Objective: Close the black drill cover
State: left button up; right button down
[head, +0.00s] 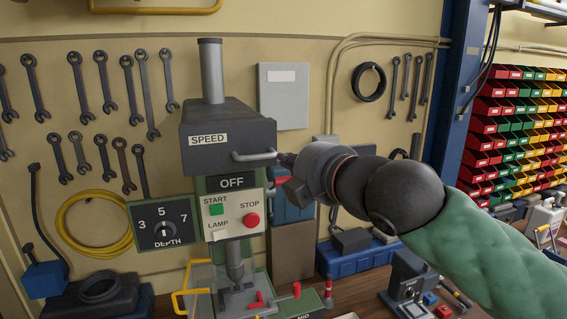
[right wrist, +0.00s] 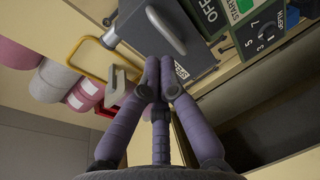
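The black drill cover (head: 225,125) is the dark box labelled SPEED on top of the drill press, with a grey bar handle (head: 254,156) at its lower right. I cannot tell whether it sits flush. My right gripper (head: 286,165) is just right of the handle, partly hidden by its own wrist. In the right wrist view the cover (right wrist: 195,62) and its handle (right wrist: 166,30) lie just beyond the gripper's purple fingertips (right wrist: 159,62). These are drawn together with nothing visible between them. Contact with the handle is unclear. My left gripper is out of view.
Below the cover are the OFF display (head: 231,183), the START and STOP panel (head: 233,213) and the depth dial (head: 163,229). A yellow handle frame (head: 188,291) stands at the lower left of the press. Wrenches and a grey wall box (head: 284,98) are behind.

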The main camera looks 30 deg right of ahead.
jog(key=s+d, duration=0.5)
jog(key=shift+s+r, duration=0.25)
jog(key=shift+r, duration=0.1)
jog(key=shift+s, duration=0.15)
